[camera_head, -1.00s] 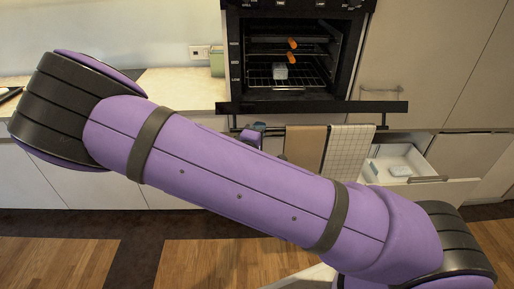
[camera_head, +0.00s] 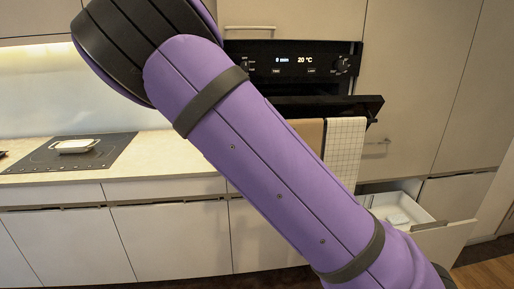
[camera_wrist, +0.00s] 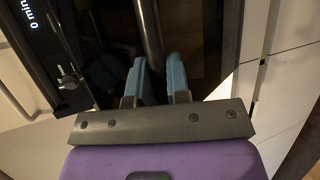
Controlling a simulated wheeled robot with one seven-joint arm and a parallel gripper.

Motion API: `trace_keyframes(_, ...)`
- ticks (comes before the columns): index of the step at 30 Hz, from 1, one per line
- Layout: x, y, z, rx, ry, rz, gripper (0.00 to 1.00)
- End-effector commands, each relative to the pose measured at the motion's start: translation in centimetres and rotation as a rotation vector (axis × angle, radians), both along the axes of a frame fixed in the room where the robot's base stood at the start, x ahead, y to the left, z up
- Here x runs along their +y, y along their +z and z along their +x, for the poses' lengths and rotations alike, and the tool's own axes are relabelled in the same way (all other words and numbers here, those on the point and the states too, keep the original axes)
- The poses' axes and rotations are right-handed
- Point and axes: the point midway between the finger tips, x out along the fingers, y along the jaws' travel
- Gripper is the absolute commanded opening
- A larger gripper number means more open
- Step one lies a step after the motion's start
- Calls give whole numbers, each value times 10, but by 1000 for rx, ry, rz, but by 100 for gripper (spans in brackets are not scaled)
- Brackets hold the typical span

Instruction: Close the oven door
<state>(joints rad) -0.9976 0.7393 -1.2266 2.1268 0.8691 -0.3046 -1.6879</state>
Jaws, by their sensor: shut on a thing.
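The black oven (camera_head: 305,62) stands in the cabinet wall, its display lit. Its door (camera_head: 350,104) is partly open, the top edge sticking out below the control panel in the head view. A narrow dark gap shows above it. In the wrist view my gripper (camera_wrist: 157,72), with two blue-teal fingers, is shut on the dark bar of the door handle (camera_wrist: 149,30). The oven's glossy dark front lies behind it. In the head view my purple arm crosses the oven's left part and hides my gripper and much of the door.
A brown towel (camera_head: 310,137) and a white checked towel (camera_head: 345,150) hang below the door edge. An open white drawer (camera_head: 432,226) sticks out at lower right. A cooktop (camera_head: 112,152) with a white dish (camera_head: 75,146) lies on the left counter.

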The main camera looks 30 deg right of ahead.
Motion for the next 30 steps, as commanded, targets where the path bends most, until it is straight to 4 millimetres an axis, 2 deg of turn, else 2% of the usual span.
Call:
trace_keyframes(1, -1, 7, 13, -3, 9, 0, 0)
trace_keyframes(6, -13, 27, 47, -1, 16, 0, 0)
trace_keyframes(15, -29, 52, 103, 154, 20, 55, 0)
trace_keyframes(24, -42, 65, 148, 269, 21, 97, 0)
trace_keyframes(30, -47, 69, 168, 320, 22, 114, 0)
